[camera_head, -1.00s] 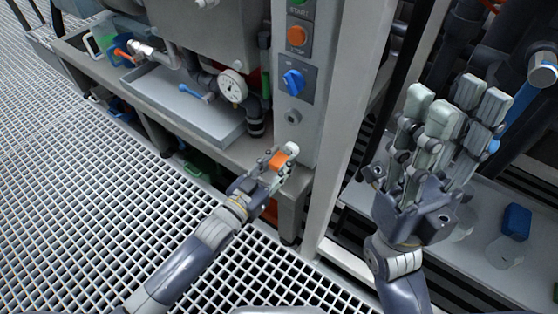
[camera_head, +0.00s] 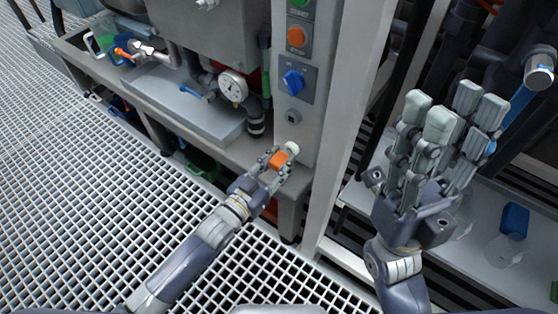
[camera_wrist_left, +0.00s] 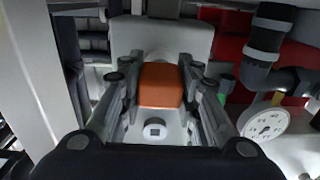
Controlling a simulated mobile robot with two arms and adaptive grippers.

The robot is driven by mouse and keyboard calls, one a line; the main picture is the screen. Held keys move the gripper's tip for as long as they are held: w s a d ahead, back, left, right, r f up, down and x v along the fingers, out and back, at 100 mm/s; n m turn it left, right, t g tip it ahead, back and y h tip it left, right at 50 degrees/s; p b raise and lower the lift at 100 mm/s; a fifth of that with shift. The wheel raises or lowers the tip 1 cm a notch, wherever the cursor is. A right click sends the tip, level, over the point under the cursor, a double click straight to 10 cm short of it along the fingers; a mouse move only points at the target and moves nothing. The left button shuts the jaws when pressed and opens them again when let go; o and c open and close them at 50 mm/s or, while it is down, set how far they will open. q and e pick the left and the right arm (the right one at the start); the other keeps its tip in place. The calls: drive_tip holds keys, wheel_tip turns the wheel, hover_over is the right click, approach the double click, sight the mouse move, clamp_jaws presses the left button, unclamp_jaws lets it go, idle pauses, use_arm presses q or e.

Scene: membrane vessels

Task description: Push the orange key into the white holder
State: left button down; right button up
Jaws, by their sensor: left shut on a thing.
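The orange key (camera_head: 278,158) is held between the fingers of my left gripper (camera_head: 281,155), which is shut on it. In the left wrist view the orange block of the key (camera_wrist_left: 160,86) sits squarely between the two finger pairs.
The grey control panel (camera_head: 298,140) carries an orange button (camera_head: 296,37) and a blue rotary switch (camera_head: 293,82). A pressure gauge (camera_head: 233,88) and a grey tray (camera_head: 185,110) stand left of it.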

idle(0.5)
use_arm(q)
drive_tip(key=shift+p, duration=0.3)
drive_tip(key=shift+w+d, duration=0.35)
drive_tip(key=shift+w, duration=0.1)
idle(0.3)
drive_tip(key=c, duration=1.1)
unclamp_jaws()
drive_tip(key=shift+s+a+f, duration=0.1)
drive_tip(key=shift+s+a, duration=0.05)
drive_tip(key=shift+s, duration=0.05)
drive_tip(key=v, duration=1.1)
drive_tip(key=shift+s+a, duration=0.15)
drive_tip(key=shift+s, duration=0.05)
